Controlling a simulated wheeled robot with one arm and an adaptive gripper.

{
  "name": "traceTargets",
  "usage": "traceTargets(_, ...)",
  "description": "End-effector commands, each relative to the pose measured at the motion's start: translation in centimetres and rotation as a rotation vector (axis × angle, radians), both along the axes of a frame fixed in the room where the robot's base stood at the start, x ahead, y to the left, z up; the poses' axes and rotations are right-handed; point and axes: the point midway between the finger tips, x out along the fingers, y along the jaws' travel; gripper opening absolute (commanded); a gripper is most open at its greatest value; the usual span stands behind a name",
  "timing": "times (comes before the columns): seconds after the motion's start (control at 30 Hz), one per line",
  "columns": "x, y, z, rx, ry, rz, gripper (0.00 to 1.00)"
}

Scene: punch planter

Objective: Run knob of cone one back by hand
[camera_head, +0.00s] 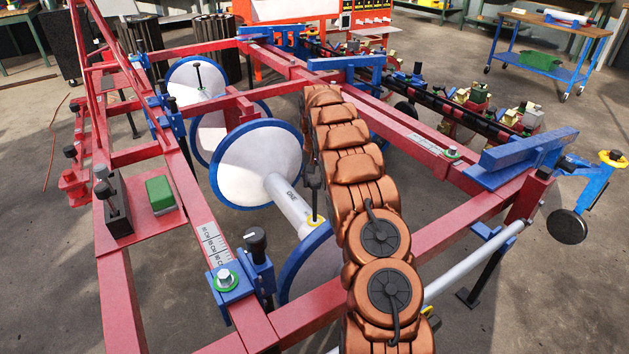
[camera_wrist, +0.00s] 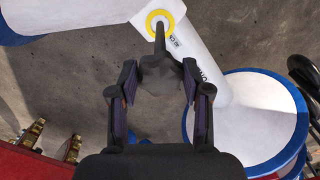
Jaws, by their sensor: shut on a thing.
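Cone one is a white shaft (camera_head: 288,204) marked "ONE" between white discs with blue rims; its near disc (camera_head: 315,265) is partly hidden by the red frame and my arm. The shaft also shows in the wrist view (camera_wrist: 205,45). Its knob (camera_wrist: 159,50) is black and stands in a yellow ring on the shaft. My gripper (camera_wrist: 158,80) is shut on the knob's dark, wider head, with one finger on each side. In the head view my gripper (camera_head: 313,180) is small, dark and partly hidden by my arm.
Red frame beams (camera_head: 180,170) surround the cones. A blue clamp (camera_head: 240,280) with a black handle stands on the near beam. A green block (camera_head: 160,192) lies on a red plate at left. A blue cart (camera_head: 545,55) stands at the back right.

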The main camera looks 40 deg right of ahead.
Motion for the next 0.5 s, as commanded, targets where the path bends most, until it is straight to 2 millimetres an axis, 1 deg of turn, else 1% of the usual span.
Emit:
traceTargets(0.03,-0.01,0.0,-0.01,0.0,0.0,0.0,0.24)
traceTargets(0.13,-0.02,-0.01,-0.01,0.0,0.0,0.0,0.14)
traceTargets(0.37,-0.02,-0.01,0.08,0.001,0.001,0.017,0.13)
traceTargets(0.5,-0.02,-0.07,0.24,0.001,-0.001,0.062,0.13)
